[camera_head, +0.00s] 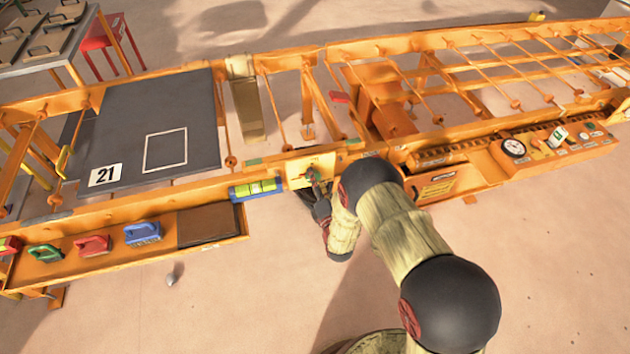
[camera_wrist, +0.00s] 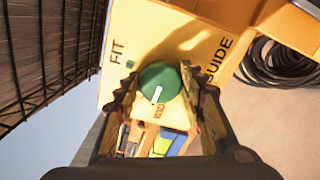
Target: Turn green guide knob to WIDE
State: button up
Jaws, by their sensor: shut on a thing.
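The green guide knob (camera_wrist: 160,80) is round, with a white pointer line on its lower edge in the wrist view. The pointer faces down towards a small marking on the plate that I cannot read clearly. My gripper (camera_wrist: 159,90) has a finger on each side of the knob and is shut on it. The yellow plate (camera_wrist: 150,40) reads FIT at left and GUIDE at right. In the head view the plate (camera_head: 297,181) sits on the orange frame's front rail. My arm hides part of that spot.
A shelf (camera_head: 110,247) with red, green and blue handled blocks is further left. A control panel with a gauge (camera_head: 513,148) is at right. A dark board marked 21 (camera_head: 105,175) lies on the frame.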

jog(key=shift+a+n, duration=0.1)
jog(key=shift+n, duration=0.5)
jog(key=o, duration=1.1)
jog(key=shift+o, duration=0.4)
jog(key=shift+s, duration=0.1)
jog(key=v, duration=1.2)
